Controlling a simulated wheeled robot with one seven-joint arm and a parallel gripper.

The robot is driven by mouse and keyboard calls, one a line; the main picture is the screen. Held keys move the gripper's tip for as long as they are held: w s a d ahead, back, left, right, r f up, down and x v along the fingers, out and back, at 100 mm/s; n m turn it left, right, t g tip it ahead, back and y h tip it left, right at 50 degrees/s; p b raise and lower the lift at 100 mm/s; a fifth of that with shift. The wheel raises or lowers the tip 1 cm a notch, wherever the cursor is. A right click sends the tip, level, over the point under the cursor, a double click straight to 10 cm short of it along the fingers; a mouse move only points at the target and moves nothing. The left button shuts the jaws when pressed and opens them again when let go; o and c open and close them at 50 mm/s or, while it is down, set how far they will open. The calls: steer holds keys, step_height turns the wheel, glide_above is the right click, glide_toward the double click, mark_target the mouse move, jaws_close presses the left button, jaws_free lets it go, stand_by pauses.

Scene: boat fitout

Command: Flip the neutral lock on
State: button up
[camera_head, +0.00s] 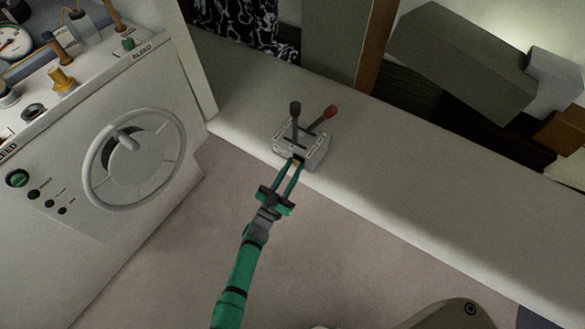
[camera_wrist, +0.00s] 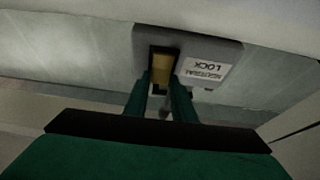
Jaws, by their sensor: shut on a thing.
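The neutral lock is a small yellow tab (camera_wrist: 162,68) in a dark slot on the front of a grey lever box (camera_head: 301,143). A label reading "NEUTRAL LOCK" (camera_wrist: 205,71) is beside the slot and appears upside down in the wrist view. The box sits on a pale ledge and carries a black-knobbed lever (camera_head: 295,110) and a red-knobbed lever (camera_head: 327,115). My green gripper (camera_head: 295,163) reaches the front of the box. Its two fingers (camera_wrist: 161,88) are shut on the yellow tab, and their tips partly hide its lower end.
A pale console (camera_head: 85,200) with a round handwheel (camera_head: 133,155), knobs and a gauge stands at the left. The pale ledge (camera_head: 420,190) runs to the right. A large grey block (camera_head: 462,62) is at the upper right. The floor (camera_head: 190,265) around my arm is clear.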

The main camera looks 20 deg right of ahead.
steer(key=o, duration=1.1)
steer(key=shift+c, duration=0.2)
steer(key=v, duration=1.1)
steer(key=shift+r, duration=0.1)
steer(key=shift+a, duration=0.1)
